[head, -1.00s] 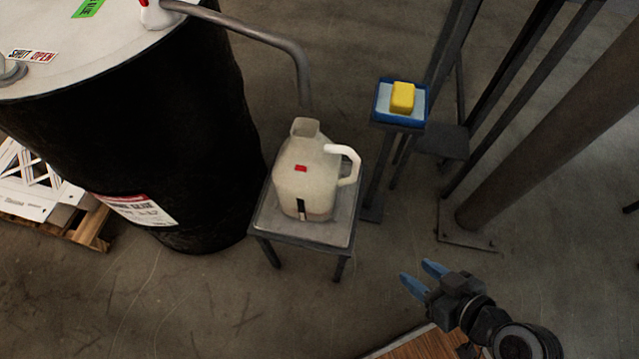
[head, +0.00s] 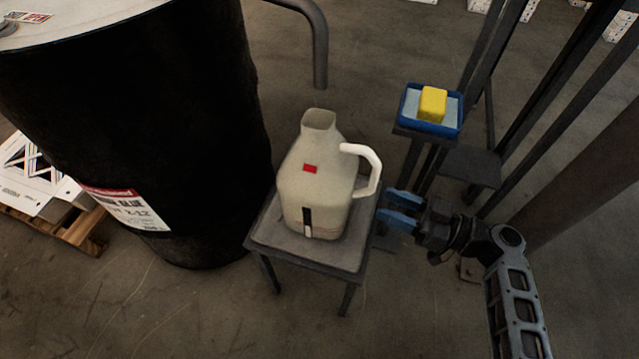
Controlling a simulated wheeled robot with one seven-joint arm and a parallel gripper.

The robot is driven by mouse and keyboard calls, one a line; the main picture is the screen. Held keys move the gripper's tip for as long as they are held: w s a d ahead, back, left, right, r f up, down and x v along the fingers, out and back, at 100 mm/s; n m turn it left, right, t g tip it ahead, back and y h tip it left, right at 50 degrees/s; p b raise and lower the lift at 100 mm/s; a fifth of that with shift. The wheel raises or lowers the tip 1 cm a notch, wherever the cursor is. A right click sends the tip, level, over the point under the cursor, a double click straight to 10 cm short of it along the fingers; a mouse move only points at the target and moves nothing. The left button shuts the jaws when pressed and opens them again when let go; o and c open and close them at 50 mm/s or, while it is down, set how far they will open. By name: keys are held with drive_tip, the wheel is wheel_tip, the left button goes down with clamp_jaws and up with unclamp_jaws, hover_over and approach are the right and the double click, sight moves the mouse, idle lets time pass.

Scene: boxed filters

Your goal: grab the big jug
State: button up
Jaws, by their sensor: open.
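The big jug (head: 318,187) is off-white with an open spout, a white handle on its right side and a small red mark on its front. It stands upright on a small grey metal stool (head: 335,254). My gripper (head: 391,206) is open and empty, just right of the jug. Its blue fingers point left toward the jug, slightly below the handle. The fingers appear apart from the jug, but the depth between them is hard to tell.
A large black drum (head: 130,120) stands close to the left of the stool. Behind my gripper, a blue tray (head: 412,118) with a yellow block (head: 433,103) sits on a narrow stand. Dark metal posts (head: 575,120) rise at the right. The floor in front is clear.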

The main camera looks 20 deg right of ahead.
sight(368, 195)
drive_tip(key=shift+x, duration=2.75)
drive_tip(key=shift+w+d+f, duration=0.1)
drive_tip(key=shift+w+d, duration=0.05)
clamp_jaws()
